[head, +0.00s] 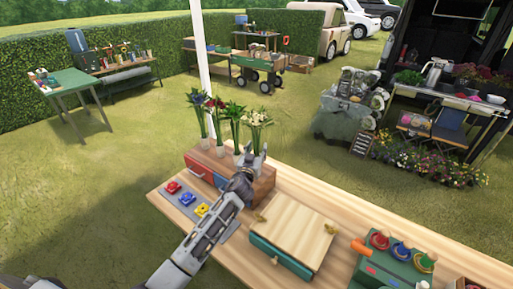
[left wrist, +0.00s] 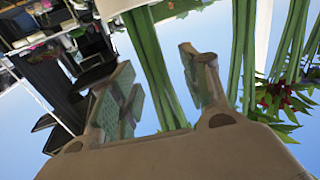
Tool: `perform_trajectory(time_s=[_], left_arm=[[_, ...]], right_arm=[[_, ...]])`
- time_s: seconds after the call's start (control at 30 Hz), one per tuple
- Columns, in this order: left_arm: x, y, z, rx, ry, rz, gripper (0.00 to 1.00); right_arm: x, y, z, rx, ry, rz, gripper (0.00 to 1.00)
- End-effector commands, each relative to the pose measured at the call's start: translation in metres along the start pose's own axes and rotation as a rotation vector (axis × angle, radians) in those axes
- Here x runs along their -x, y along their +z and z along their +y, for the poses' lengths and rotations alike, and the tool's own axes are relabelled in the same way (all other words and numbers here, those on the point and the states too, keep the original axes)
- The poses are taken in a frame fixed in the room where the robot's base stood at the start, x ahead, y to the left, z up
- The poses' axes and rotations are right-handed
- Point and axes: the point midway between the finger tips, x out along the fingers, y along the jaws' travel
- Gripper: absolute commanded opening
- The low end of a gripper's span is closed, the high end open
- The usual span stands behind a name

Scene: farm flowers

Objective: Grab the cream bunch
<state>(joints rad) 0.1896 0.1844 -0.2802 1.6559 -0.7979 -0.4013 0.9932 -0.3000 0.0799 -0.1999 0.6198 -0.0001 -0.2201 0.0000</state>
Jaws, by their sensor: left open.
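The cream bunch (head: 258,118) stands upright at the right end of a row of flower bunches, behind the wooden drawer box. Its pale blooms are above my left gripper (head: 254,153), which reaches in from the front at its lower stems. My left gripper is open. In the left wrist view, green stems (left wrist: 160,65) run between the two fingers of the gripper (left wrist: 165,88), with sky visible on both sides of them. Whether a finger touches them I cannot tell. The stems' lower end is hidden behind the gripper in the head view. My right gripper is not in view.
Close on the left stand a green-white bunch (head: 235,112), a red bunch (head: 216,108) and a purple-white bunch (head: 197,106). A wooden-topped box (head: 295,228) lies right of my arm. A green box (head: 392,268) with coloured knobs stands front right.

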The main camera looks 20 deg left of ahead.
Motion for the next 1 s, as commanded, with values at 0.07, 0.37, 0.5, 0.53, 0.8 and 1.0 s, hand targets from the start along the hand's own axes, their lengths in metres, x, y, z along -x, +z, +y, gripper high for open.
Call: perform_trajectory(time_s=[0.07, 0.37, 0.5, 0.53, 0.8, 1.0], left_arm=[[0.0001, 0.0003, 0.0002, 0.000, 0.000, 0.000, 0.46], [0.0003, 0.0004, 0.0002, 0.000, 0.000, 0.000, 0.45], [0.0003, 0.0004, 0.0001, 0.000, 0.000, 0.000, 0.27], [0.0003, 0.0004, 0.0001, 0.000, 0.000, 0.000, 0.23], [0.0003, 0.0000, 0.0002, 0.000, 0.000, 0.000, 0.00], [0.0002, -0.0004, 0.0002, 0.000, 0.000, 0.000, 0.00]], right_arm=[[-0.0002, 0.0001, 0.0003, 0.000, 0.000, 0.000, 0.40], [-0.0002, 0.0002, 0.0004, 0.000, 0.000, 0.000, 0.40], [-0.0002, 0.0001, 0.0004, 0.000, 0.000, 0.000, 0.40], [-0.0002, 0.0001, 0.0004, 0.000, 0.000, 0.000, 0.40], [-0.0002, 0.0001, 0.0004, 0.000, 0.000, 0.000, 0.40], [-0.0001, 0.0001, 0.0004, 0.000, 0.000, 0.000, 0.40]])
